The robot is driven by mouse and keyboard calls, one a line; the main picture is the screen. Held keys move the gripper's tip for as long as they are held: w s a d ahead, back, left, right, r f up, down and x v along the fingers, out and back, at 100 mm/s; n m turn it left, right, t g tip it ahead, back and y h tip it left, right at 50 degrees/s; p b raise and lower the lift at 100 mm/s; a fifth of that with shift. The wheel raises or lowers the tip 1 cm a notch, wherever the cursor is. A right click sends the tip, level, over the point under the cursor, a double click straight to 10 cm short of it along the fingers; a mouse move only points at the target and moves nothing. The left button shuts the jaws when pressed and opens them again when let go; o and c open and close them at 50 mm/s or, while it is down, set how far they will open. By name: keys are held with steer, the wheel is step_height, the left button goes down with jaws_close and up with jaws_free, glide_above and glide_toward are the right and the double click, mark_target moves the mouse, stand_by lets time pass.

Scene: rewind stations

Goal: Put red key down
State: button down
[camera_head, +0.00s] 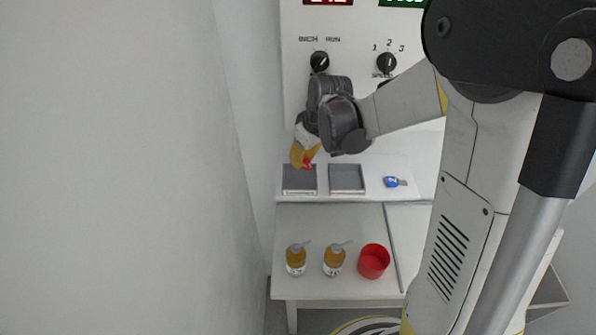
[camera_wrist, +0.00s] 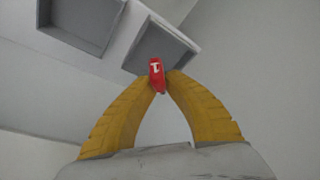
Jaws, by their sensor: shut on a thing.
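The red key (camera_wrist: 157,76) is pinched between the yellow fingertips of my gripper (camera_wrist: 161,83) in the wrist view. It has a pale mark on its face. In the head view my gripper (camera_head: 306,158) points down, with the red key (camera_head: 308,164) at its tips, over or just above the left grey tray (camera_head: 300,191). In the wrist view that tray (camera_wrist: 183,37) lies just beyond the key. I cannot tell whether the key touches it. The right grey tray (camera_head: 347,191) stands beside it and looks empty. A blue key (camera_head: 391,182) lies on the shelf to the right.
A control panel with black knobs (camera_head: 319,62) rises behind the shelf. Below, two amber bottles (camera_head: 296,262) (camera_head: 334,262) and a red cup (camera_head: 374,262) stand on the lower table (camera_head: 330,225). A plain wall (camera_head: 120,170) is close on the left.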

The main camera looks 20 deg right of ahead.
mark_target(298, 181)
step_height(298, 181, down, 4)
steer(key=shift+r+b, duration=0.2)
steer(key=shift+b, duration=0.1)
steer(key=x, duration=0.3)
steer(key=shift+s+d+f+b, duration=0.1)
steer(key=shift+s+f+b, duration=0.05)
steer(key=shift+f+b, duration=0.15)
steer(key=shift+f+b, duration=0.25)
steer(key=shift+b, duration=0.05)
steer(key=c, duration=1.6)
jaws_free()
steer(key=shift+o, duration=0.3)
steer(key=shift+r, duration=0.1)
